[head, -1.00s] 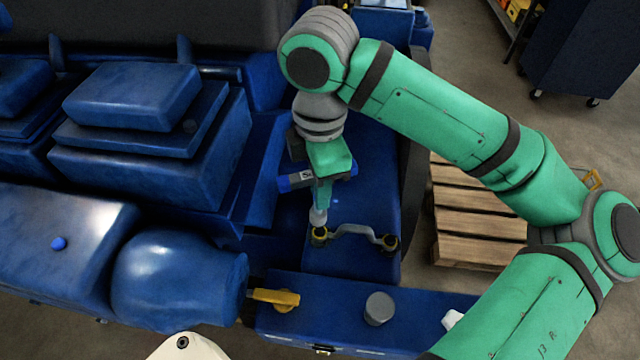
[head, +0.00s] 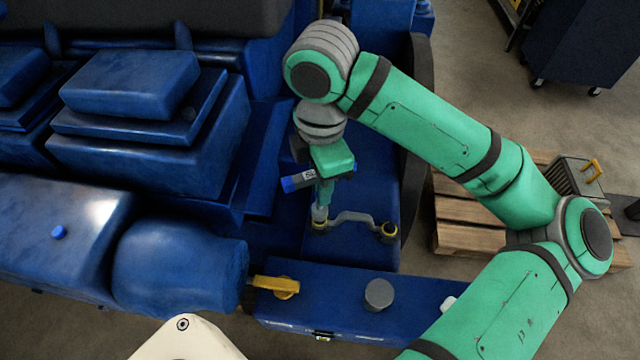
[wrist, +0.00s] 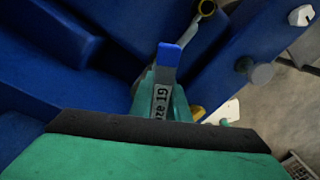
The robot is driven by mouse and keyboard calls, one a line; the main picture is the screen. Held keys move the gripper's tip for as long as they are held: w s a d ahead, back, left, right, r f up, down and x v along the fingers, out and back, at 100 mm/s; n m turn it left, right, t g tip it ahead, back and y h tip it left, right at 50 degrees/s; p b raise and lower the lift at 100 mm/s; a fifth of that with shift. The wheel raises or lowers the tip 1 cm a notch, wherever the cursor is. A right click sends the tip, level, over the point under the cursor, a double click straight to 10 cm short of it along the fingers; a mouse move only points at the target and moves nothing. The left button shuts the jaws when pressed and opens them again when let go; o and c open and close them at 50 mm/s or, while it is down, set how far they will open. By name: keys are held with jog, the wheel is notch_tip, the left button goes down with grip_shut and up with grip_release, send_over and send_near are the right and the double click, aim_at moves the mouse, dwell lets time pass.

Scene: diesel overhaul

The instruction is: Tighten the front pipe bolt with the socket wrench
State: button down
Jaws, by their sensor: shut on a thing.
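The socket wrench, with a blue-ended handle (head: 291,183) and a grey socket (head: 319,213), is held upright in my gripper (head: 326,180). The gripper is shut on it. A small curved pipe (head: 352,216) lies on the blue engine block with a yellow-ringed bolt at each end. The socket stands right over the left bolt (head: 319,226) and appears to touch it; exact seating cannot be told. The right bolt (head: 388,231) is uncovered.
A blue box-like part (head: 345,297) in front carries a grey round knob (head: 379,294) and a yellow lever (head: 277,286). Large blue engine housings (head: 130,120) stand at left. A wooden pallet (head: 470,235) lies on the floor at right.

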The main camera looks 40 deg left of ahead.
jog(key=shift+f, duration=0.1)
jog(key=shift+f, duration=0.9)
jog(key=m, duration=0.7)
jog(key=shift+n, duration=0.3)
dwell(1.2)
jog(key=shift+r, duration=1.8)
jog(key=shift+s+r, duration=0.1)
jog(key=shift+r, duration=2.85)
